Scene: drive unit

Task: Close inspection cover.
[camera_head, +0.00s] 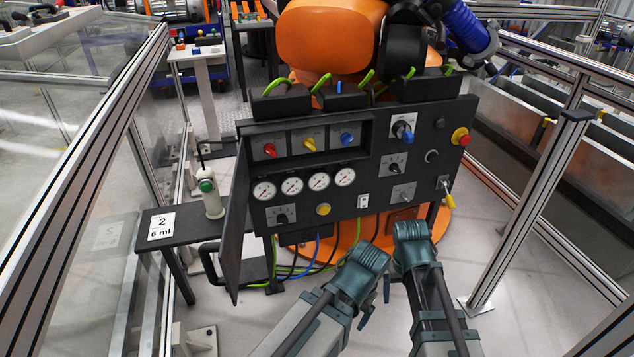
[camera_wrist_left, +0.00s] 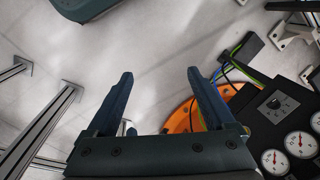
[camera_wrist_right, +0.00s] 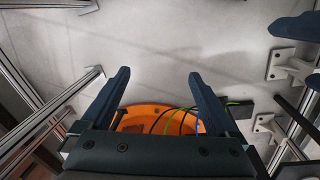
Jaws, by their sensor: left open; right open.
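The inspection cover (camera_head: 236,225) is a dark flat plate at the left edge of the control panel (camera_head: 440,130) in the head view. It stands swung open, seen nearly edge-on, with a black handle (camera_head: 207,265) on its left side. The recess beside it is uncovered and shows red, yellow and blue knobs. My left gripper (camera_wrist_left: 160,95) is open and empty; its arm is low in front of the panel. My right gripper (camera_wrist_right: 160,92) is open and empty, just right of the left one in the head view (camera_head: 411,245). Both are well right of the cover and apart from it.
A small side table (camera_head: 180,232) with a "2 6 ml" label and a white-green bottle (camera_head: 209,195) stands left of the cover. Cables hang below the panel by the orange robot base (camera_head: 345,245). Metal-framed fences flank both sides.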

